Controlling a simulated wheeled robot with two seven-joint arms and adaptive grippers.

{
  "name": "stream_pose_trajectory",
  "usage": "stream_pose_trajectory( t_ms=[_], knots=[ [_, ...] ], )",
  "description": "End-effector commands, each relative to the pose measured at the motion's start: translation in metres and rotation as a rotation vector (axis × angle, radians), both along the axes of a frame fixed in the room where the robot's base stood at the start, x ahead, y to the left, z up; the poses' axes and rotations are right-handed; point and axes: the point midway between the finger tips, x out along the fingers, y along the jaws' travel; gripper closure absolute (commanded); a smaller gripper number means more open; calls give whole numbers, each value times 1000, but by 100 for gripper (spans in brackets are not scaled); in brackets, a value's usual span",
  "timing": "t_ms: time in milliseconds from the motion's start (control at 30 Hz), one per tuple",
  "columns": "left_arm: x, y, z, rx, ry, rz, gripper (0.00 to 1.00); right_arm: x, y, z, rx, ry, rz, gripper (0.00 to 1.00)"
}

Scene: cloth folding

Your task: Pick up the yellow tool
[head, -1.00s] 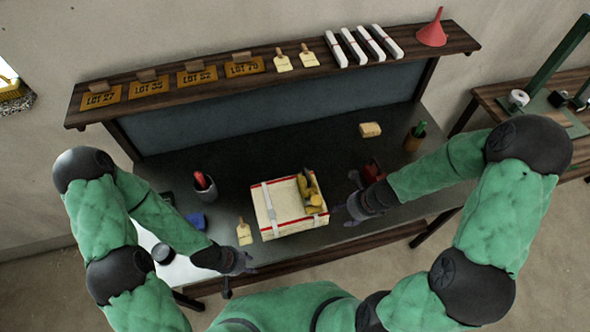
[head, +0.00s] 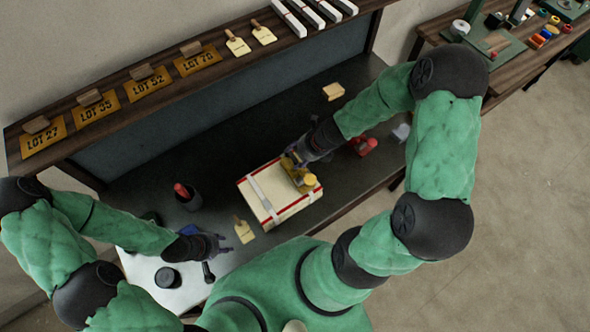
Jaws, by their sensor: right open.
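The yellow tool (head: 302,182) sits on top of a cream box (head: 268,200) with red edging and white straps, near the box's right end. My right gripper (head: 294,158) is open at the far side of the tool, its fingers close around or against it. The gripper partly hides the tool, and I cannot tell if they touch. My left gripper (head: 220,244) is low at the left, beside a cream tag (head: 244,231) and away from the tool. Its fingers are too small and dark to tell open from shut.
The box stands on a dark workbench (head: 250,125). A dark cup (head: 188,198) with a red-handled item stands left. A red object (head: 364,146) lies right of my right gripper, and a tan block (head: 333,91) lies behind. A shelf (head: 150,92) with lot signs runs along the back.

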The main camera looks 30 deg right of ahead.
Motion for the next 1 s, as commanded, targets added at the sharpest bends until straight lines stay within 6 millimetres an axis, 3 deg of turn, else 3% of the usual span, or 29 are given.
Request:
stream_pose_trajectory(
  t_ms=[300, 667, 867, 1000],
  knots=[
    [0, 0, -22, 0, 0, 0, 60, 10, 9, -41, 0, 1, 0, 45],
    [0, 0, -23, 0, 0, 0, 60, 13, 12, -46, 0, 1, 1, 45],
    [0, 0, -23, 0, 0, 0, 60, 12, 12, -46, -1, 1, 1, 100],
    [0, 0, -23, 0, 0, 0, 60, 12, 12, -46, -1, 1, 0, 100]
  ],
)
